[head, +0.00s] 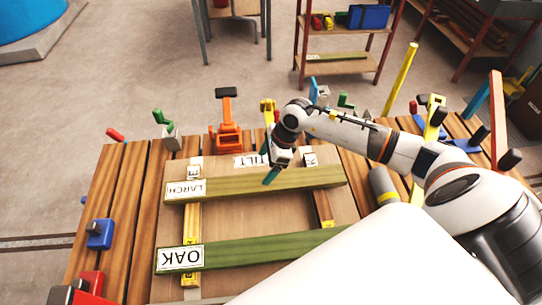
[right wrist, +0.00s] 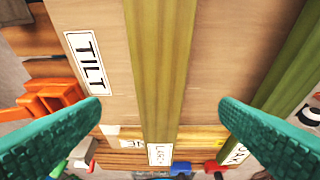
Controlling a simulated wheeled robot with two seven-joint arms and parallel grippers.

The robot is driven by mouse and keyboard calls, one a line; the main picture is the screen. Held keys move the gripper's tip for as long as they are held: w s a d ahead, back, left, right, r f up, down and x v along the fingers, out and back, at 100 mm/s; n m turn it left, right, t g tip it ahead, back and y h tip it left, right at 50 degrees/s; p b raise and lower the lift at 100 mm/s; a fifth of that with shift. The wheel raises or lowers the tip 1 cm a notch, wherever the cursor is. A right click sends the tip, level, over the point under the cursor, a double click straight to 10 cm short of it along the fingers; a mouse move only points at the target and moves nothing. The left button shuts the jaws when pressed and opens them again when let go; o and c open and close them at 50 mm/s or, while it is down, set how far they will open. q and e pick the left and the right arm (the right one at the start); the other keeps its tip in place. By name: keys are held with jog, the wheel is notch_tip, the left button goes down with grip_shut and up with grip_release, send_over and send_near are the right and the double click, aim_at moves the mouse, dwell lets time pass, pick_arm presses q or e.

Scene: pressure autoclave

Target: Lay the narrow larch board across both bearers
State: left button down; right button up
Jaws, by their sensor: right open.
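The narrow larch board (head: 240,188), greenish with a LARCH label at its left end, lies over both bearers in the head view. The left bearer (head: 191,220) and right bearer (head: 322,205) show on either side of it; whether it touches both is hard to tell. The OAK-labelled board (head: 255,249) lies parallel, nearer me. My right gripper (head: 268,166) is open above the larch board's middle. In the right wrist view its teal fingers stand apart on either side of the larch board (right wrist: 152,75), with nothing held. My left gripper is out of view.
A TILT label (head: 250,161) lies on the brown panel behind the larch board. Orange (head: 226,125), green and yellow clamps line the bench's far edge. A blue block (head: 99,233) sits at the left edge.

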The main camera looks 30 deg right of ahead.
jog(key=v, duration=0.3)
jog(key=shift+s+d+r, duration=0.1)
jog(key=shift+r, duration=0.25)
